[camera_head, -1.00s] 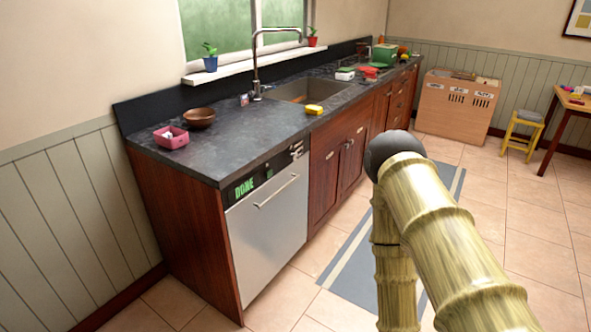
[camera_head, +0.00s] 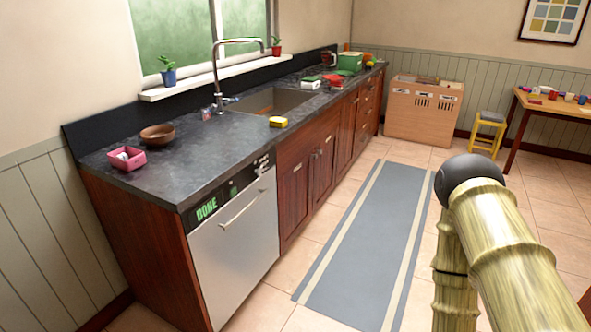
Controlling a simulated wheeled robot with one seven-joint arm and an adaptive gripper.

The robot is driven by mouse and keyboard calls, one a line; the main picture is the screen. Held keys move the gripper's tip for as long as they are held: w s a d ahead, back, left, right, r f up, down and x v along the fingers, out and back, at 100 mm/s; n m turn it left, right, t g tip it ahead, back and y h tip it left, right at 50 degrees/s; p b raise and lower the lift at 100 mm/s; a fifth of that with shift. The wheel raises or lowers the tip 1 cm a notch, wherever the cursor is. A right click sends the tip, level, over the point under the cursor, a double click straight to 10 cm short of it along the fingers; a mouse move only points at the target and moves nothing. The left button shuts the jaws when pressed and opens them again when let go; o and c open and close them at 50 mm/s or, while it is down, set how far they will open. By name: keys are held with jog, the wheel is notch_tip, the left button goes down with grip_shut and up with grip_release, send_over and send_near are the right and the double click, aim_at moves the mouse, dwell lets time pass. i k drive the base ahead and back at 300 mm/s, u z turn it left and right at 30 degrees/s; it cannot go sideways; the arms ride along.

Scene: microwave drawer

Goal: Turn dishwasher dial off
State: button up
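The dishwasher (camera_head: 238,250) is built in under the near end of the counter. Its silver door is shut, with a bar handle (camera_head: 241,209) across the top. A black control panel (camera_head: 232,193) runs above the door, with green "DONE" lettering at its left and small controls at its right. The dial is too small to make out. My arm, with bamboo-like links and a dark round joint, stands at the lower right, apart from the dishwasher. My gripper is not in view.
The dark counter (camera_head: 190,165) holds a pink tray (camera_head: 127,159), a brown bowl (camera_head: 157,136), a yellow sponge-like item (camera_head: 278,122) and a sink (camera_head: 268,101). A grey striped rug (camera_head: 372,240) lies on open tiled floor. A table (camera_head: 560,108) and a stool (camera_head: 487,130) stand at the far right.

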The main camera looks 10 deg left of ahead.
aim_at(260, 172)
jog(key=u, duration=0.25)
jog(key=i, duration=0.9)
jog(key=u, duration=0.75)
